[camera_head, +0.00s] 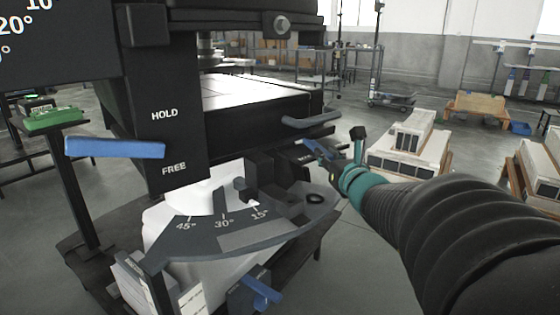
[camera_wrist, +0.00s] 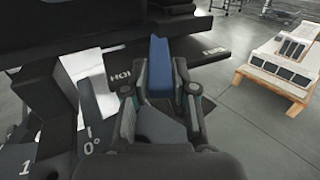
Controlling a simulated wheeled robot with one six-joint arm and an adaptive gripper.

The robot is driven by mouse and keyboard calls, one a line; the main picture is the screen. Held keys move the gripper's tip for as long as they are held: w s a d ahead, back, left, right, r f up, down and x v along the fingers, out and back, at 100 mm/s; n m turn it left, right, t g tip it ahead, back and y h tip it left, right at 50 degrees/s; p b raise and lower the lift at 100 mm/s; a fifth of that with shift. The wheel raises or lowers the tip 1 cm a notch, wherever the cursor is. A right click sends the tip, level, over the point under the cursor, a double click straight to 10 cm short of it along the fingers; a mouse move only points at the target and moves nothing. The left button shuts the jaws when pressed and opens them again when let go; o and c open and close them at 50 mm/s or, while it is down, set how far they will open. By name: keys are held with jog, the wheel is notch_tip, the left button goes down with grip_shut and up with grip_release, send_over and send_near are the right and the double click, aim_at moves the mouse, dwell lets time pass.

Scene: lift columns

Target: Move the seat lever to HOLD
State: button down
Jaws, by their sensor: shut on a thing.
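A blue lever (camera_wrist: 160,62) stands between the two fingers of my gripper (camera_wrist: 161,95) in the wrist view, and the fingers are shut on it. The lever rises over a black label plate. On the plate, letters that look like the start of HOLD (camera_wrist: 120,77) show left of the lever, partly hidden by a finger. A second label (camera_wrist: 213,50), too small to read surely, shows to its right. In the head view, my gripper (camera_head: 342,150) meets the same blue lever (camera_head: 318,146) at the right side of the machine; the grip is small there.
Another blue lever (camera_head: 115,148) sits on the front black column between HOLD and FREE. A third blue lever (camera_head: 262,290) is low at the front. A grey angle dial (camera_head: 200,238) and a dark handle (camera_head: 310,121) are nearby. Pallets with boxes (camera_head: 402,150) stand at the right.

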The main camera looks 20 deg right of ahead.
dwell(0.3)
jog(key=c, duration=0.9)
grip_release()
jog(key=s, duration=0.7)
jog(key=shift+s+a, duration=0.15)
jog(key=shift+s, duration=0.05)
